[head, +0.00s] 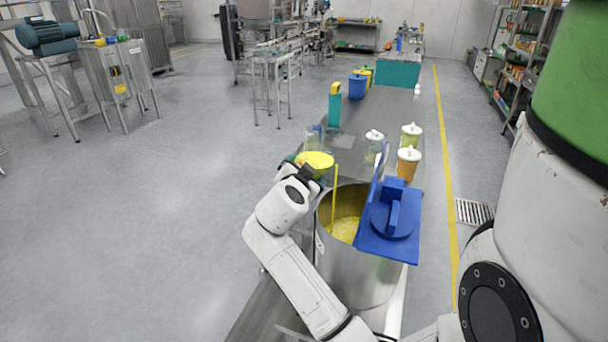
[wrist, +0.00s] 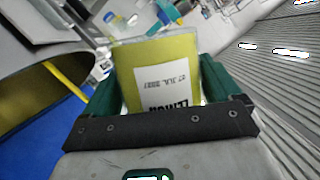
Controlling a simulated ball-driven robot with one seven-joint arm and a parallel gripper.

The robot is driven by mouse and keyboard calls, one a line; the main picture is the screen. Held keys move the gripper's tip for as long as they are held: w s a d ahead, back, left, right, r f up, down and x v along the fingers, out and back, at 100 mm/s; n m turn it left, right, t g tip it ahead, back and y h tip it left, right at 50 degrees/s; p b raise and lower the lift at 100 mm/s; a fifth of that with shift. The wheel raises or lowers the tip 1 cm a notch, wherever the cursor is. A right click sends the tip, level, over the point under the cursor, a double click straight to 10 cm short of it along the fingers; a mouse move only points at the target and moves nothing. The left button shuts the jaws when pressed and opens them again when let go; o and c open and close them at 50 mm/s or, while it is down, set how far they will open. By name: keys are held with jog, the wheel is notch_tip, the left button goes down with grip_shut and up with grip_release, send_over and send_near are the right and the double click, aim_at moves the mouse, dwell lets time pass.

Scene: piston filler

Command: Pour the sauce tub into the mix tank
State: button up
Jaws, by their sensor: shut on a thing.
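The sauce tub (head: 317,160) is a clear tub of yellow sauce with a white label, which fills the middle of the wrist view (wrist: 160,80). My gripper (head: 304,172) is shut on it, with dark green fingers (wrist: 155,90) on both sides. The tub is at the upper left of the mix tank (head: 352,278), close to its rim. The tank is a steel pot, open on its left, with yellow sauce inside. A straight yellow strip (head: 334,200) runs from near the tub's right side down into the tank; I cannot tell whether it is a stream or a rod.
A blue lid piece (head: 385,247) with a handle covers the tank's right side, and an upright blue plate stands behind it. White-lidded jars (head: 408,163) stand behind on the bench. A teal bottle-like object (head: 335,104) and a blue bin (head: 357,86) are farther back. Open floor lies left.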

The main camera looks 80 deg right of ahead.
aim_at(321, 177)
jog(key=shift+s+f+m+t+b, duration=0.2)
jog(key=shift+f+m+t+b, duration=0.15)
jog(key=shift+m+b, duration=0.4)
jog(key=shift+s+f+h+b, duration=0.1)
jog(key=shift+f+h+b, duration=0.15)
jog(key=shift+b, duration=0.4)
jog(key=shift+m, duration=0.35)
jog(key=shift+s+r+m+t+h+b, duration=0.35)
jog(key=shift+s+r+m+t+b, duration=0.3)
jog(key=shift+m, duration=0.45)
jog(key=shift+a+r+b, duration=0.1)
jog(key=shift+b, duration=0.35)
jog(key=shift+s+r+m+h+b, duration=0.1)
jog(key=shift+m+h+b, duration=0.3)
jog(key=shift+m+b, duration=1.25)
jog(key=shift+s+m+t+h+b, duration=0.35)
jog(key=shift+m+b, duration=0.7)
jog(key=shift+b, duration=1.9)
jog(key=shift+s+a+m+h+b, duration=0.15)
jog(key=shift+s+m+b, duration=0.3)
jog(key=shift+b, duration=0.65)
jog(key=shift+s+d+m+h+b, duration=0.1)
jog(key=shift+m+b, duration=0.55)
jog(key=shift+b, duration=0.4)
jog(key=shift+s+m+b, duration=0.15)
jog(key=shift+m+b, duration=0.15)
jog(key=shift+b, duration=0.05)
